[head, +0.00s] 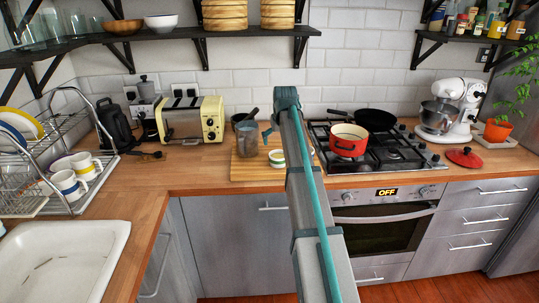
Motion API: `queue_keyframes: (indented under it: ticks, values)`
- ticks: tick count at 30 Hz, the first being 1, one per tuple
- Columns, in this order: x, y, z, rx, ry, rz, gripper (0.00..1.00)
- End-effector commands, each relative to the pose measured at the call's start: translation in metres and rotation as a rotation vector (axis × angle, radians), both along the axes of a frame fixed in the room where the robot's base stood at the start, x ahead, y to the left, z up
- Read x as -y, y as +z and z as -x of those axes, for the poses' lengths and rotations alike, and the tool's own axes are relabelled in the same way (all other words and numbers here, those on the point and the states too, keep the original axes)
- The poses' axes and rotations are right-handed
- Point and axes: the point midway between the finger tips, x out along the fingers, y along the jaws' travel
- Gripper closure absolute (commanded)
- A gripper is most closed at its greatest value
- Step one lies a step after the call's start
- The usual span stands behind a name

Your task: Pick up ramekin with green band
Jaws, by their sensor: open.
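The small white ramekin with a green band (277,158) stands on the wooden board on the counter, left of the stove. My arm runs up the middle of the head view and passes just right of the ramekin. My gripper (267,136) shows only in part, at the far end of my arm, above the ramekin and apart from it. It is open and nothing shows in it. My arm hides part of its fingers and part of the board.
A grey cup (247,138) and a dark mortar with pestle (240,119) stand on the board (243,172) behind the ramekin. A red pot (349,140) sits on the stove to the right. A cream toaster (191,120) stands left.

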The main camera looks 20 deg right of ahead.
Motion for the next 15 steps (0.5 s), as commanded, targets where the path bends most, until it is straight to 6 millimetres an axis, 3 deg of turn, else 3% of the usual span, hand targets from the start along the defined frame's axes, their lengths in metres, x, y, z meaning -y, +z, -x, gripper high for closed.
queue_keyframes:
  ticks: [15]
  values:
    - [0.005,-0.051,-0.018,-0.013,0.015,0.002,0.0]
